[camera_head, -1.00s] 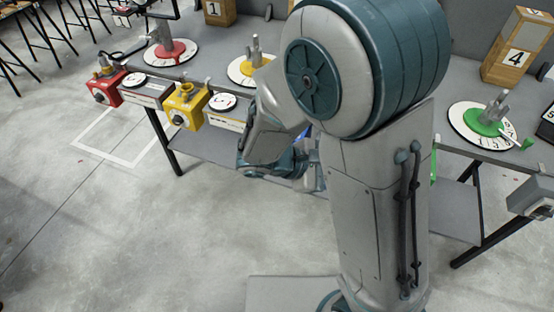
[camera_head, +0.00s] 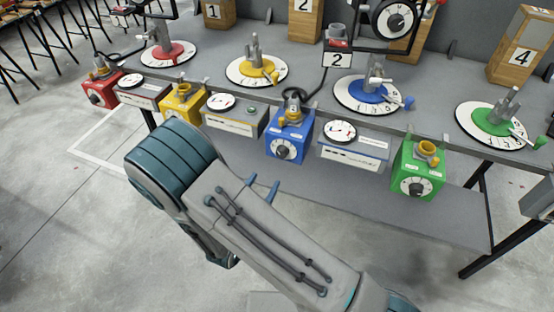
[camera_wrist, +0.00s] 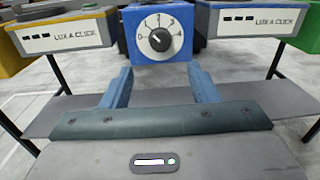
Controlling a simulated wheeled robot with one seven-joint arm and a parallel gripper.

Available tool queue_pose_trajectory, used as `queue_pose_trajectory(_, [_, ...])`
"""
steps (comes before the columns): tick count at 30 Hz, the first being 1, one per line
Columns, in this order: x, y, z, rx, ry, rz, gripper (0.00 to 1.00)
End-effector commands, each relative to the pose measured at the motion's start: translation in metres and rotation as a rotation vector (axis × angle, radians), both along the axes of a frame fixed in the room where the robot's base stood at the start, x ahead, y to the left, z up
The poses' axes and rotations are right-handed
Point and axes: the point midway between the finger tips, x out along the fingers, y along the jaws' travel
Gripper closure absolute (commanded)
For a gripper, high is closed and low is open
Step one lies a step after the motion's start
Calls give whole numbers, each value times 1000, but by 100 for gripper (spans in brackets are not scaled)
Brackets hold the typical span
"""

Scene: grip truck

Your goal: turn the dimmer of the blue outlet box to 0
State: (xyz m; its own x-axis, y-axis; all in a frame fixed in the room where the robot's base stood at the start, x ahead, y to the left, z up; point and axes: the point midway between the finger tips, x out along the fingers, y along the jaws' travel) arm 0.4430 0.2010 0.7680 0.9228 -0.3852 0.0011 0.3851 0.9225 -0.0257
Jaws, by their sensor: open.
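The blue outlet box (camera_head: 298,122) hangs at the table's front edge in the head view. Its front face carries a dimmer dial (camera_head: 284,152). In the wrist view the blue box (camera_wrist: 128,42) is at the top centre, and its black knob (camera_wrist: 160,40) sits on a white scale marked 0 to 4. The knob's pointer is too small to read surely. My gripper (camera_wrist: 160,72) is open and empty, its two blue fingers spread below and either side of the dial, apart from it. In the head view my gripper (camera_head: 262,184) shows in front of and below the box.
Red (camera_head: 101,93), yellow (camera_head: 183,106) and green (camera_head: 417,178) outlet boxes line the same edge. White-fronted Luxaclick units (camera_head: 353,155) sit between them, close beside the blue box. A lower shelf (camera_head: 400,199) lies beneath. The floor in front is clear.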

Motion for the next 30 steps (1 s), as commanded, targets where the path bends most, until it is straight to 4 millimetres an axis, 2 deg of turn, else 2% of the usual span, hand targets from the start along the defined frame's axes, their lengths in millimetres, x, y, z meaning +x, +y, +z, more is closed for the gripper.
queue_pose_trajectory(6, [45,-20,1,0,0,-5,46])
queue_pose_trajectory(12, [77,-33,1,1,0,-3,46])
queue_pose_trajectory(18, [92,-39,0,1,0,-2,46])
queue_pose_trajectory(27, [94,-40,0,1,1,-1,46])
queue_pose_trajectory(28, [94,-40,0,1,1,-1,49])
queue_pose_trajectory(30, [94,-40,0,1,1,-1,68])
